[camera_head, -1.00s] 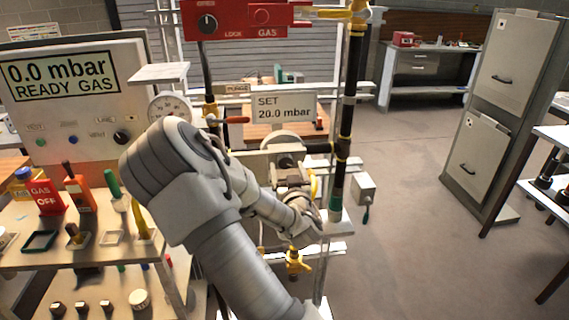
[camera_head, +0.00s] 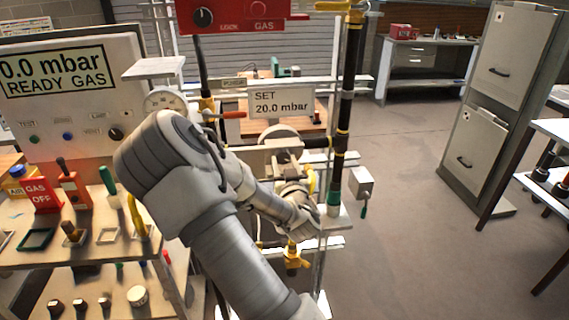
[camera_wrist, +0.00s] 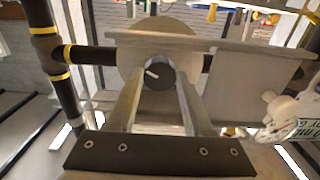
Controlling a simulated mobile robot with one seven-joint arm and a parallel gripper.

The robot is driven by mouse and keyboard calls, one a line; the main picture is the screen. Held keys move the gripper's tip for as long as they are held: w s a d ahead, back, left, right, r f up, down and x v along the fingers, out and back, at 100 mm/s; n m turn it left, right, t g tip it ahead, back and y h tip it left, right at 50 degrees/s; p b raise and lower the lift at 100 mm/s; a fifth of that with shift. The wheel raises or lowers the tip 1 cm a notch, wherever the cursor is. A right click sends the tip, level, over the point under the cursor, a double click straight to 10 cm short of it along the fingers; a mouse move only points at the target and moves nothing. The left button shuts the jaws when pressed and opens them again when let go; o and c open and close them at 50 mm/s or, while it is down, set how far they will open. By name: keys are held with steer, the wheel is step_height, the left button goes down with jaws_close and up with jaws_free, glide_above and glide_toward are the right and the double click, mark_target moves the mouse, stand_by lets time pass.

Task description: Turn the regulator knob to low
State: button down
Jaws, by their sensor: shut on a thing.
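The regulator knob (camera_wrist: 165,69) is a dark round knob with a white pointer mark, on the face of a round tan regulator body (camera_wrist: 187,35) in the wrist view. The pointer slants toward the upper left there. My gripper (camera_wrist: 160,84) has its two fingers on either side of the knob, shut on it. In the head view the regulator body (camera_head: 278,131) shows behind my gripper (camera_head: 287,160), which hides the knob. A sign (camera_head: 281,103) above it reads SET 20.0 mbar.
Black pipes with yellow bands (camera_head: 345,110) stand right of the regulator. A flat plate (camera_wrist: 250,85) is close beside my right finger in the wrist view. A panel (camera_head: 60,75) reading 0.0 mbar READY GAS and a cluttered shelf stand left. Open floor lies right.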

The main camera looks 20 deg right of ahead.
steer(key=shift+n+b, duration=0.3)
steer(key=shift+n, duration=0.1)
steer(key=n+b, duration=0.2)
steer(key=n, duration=0.2)
steer(key=shift+n, duration=0.4)
steer(key=n+b, duration=0.2)
steer(key=n, duration=0.3)
steer(key=shift+d, duration=0.1)
steer(key=n+b, duration=0.1)
steer(key=n, duration=0.5)
steer(key=shift+r, duration=0.1)
steer(key=n, duration=0.5)
steer(key=shift+r+n, duration=0.1)
steer(key=shift+n, duration=0.2)
steer(key=shift+c, duration=1.5)
jaws_free()
